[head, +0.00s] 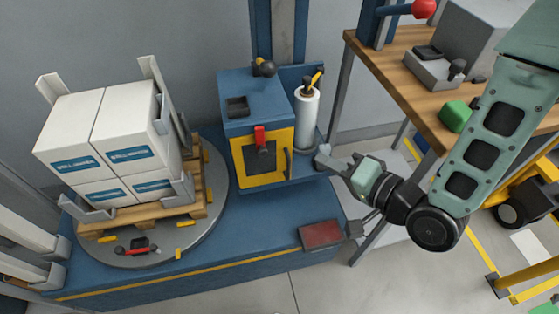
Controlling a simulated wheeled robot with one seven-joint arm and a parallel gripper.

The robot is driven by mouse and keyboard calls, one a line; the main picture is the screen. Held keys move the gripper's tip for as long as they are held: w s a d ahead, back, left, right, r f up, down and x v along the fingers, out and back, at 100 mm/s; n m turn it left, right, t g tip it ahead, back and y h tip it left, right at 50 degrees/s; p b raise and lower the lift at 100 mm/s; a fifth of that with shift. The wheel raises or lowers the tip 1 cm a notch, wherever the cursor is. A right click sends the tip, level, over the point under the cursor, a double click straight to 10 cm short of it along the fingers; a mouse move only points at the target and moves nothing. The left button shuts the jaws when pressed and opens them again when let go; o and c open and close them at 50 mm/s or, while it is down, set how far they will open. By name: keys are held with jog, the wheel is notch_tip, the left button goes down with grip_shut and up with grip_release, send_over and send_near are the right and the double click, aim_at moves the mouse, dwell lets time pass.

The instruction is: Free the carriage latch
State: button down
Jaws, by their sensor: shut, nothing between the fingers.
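The blue wrapping-machine carriage (252,97) stands at the mast behind the turntable, with a yellow front frame. A red lever (260,137) sits at the top of its dark front panel (261,158). A white film roll (307,115) stands upright at its right side, with a yellow-and-black handle (317,78) above it. I cannot tell for certain which part is the latch. My gripper (325,158) is shut and empty, just right of the carriage and below the film roll; whether it touches anything is unclear.
White cartons (105,130) stand on a wooden pallet (150,212) on the round grey turntable (215,215). A red pedal or plate (321,234) lies at the base's front right. A wooden workbench (400,85) with a green block (455,116) is at right, near my arm.

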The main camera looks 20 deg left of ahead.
jog(key=shift+w+a+f+b, duration=0.2)
jog(key=shift+a+f+b, duration=0.2)
jog(key=shift+b, duration=1.85)
jog(key=b, duration=0.3)
jog(key=shift+a+f, duration=0.1)
jog(key=shift+a, duration=0.05)
jog(key=b, duration=0.2)
send_near(263, 145)
jog(key=w+a, duration=0.2)
jog(key=a, duration=0.1)
jog(key=shift+a+f, duration=0.4)
jog(key=shift+f, duration=0.15)
